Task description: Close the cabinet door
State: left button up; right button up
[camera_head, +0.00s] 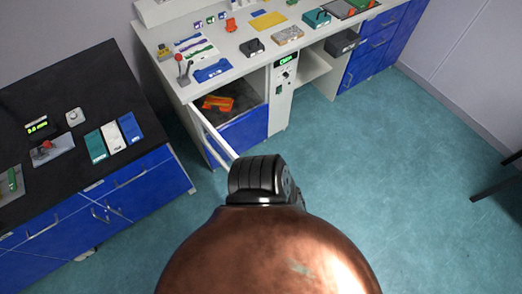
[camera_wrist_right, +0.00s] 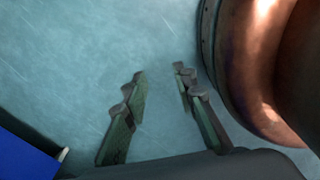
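The cabinet door (camera_head: 213,132) stands open under the white bench in the head view. I see it nearly edge-on as a pale strip jutting out from the cabinet's left side. Its open compartment (camera_head: 250,88) holds an orange object (camera_head: 217,103). My right gripper's fingers (camera_wrist_right: 160,92) are spread apart over the floor in the right wrist view, with nothing between them. A blue panel with a pale corner (camera_wrist_right: 28,158) shows at that view's lower left; I cannot tell whether it is the door. My left gripper is not in view.
A black-topped bench (camera_head: 60,95) with blue drawers stands at left. The white bench (camera_head: 225,45) carries small tools and boxes. Teal floor (camera_head: 400,180) is clear at right, except a dark chair-like object (camera_head: 497,188) at the edge. My copper-coloured arm link hides the bottom centre.

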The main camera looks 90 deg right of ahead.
aim_at(200, 120)
jog(key=z, duration=2.1)
